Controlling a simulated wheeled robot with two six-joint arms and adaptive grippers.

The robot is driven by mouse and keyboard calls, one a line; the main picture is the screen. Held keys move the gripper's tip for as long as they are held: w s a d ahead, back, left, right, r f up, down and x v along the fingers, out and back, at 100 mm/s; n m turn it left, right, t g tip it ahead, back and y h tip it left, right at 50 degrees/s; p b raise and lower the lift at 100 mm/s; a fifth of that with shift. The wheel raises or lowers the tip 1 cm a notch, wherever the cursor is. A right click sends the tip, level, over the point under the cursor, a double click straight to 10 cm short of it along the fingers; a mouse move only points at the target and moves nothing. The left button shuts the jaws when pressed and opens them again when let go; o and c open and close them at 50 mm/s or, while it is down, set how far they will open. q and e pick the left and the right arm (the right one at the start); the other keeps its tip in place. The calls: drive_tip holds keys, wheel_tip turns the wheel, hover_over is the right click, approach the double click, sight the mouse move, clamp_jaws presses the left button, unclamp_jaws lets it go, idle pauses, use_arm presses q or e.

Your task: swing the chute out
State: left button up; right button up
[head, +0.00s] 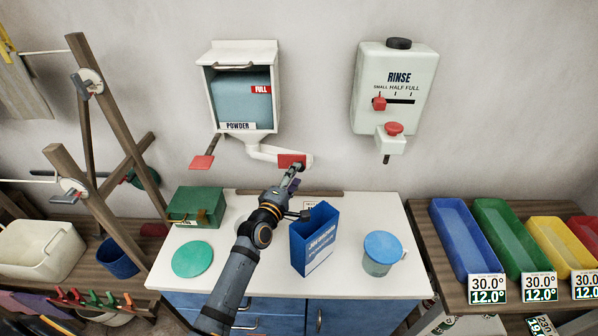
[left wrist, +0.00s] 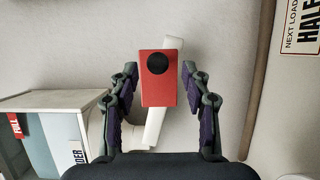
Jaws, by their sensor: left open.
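The powder dispenser (head: 242,95) hangs on the wall with a white chute (head: 262,152) running from its bottom to the right. A red block (head: 288,160) sits at the chute's outer end. In the left wrist view this red block (left wrist: 158,92), with a black round spot, lies in line between my fingers, and the white chute (left wrist: 155,125) passes behind it. My left gripper (head: 294,172) is open, with a narrow gap on each side of the block in the wrist view. I cannot tell how deep the block is between the fingers. My right gripper is not in view.
A blue box (head: 314,238) stands on the white counter (head: 218,268) beside my left arm. A green box (head: 196,206), a green disc (head: 192,259) and a blue-lidded cup (head: 382,252) are also there. A second red tab (head: 202,161) hangs left of the chute. The rinse dispenser (head: 394,90) is at right.

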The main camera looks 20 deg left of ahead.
use_arm(q)
drive_tip(key=w, duration=0.3)
drive_tip(key=shift+d+r, duration=0.1)
drive_tip(key=shift+d, duration=0.05)
drive_tip(key=shift+s, duration=0.1)
drive_tip(key=shift+c, duration=0.9)
drive_tip(key=c, duration=0.5)
clamp_jaws()
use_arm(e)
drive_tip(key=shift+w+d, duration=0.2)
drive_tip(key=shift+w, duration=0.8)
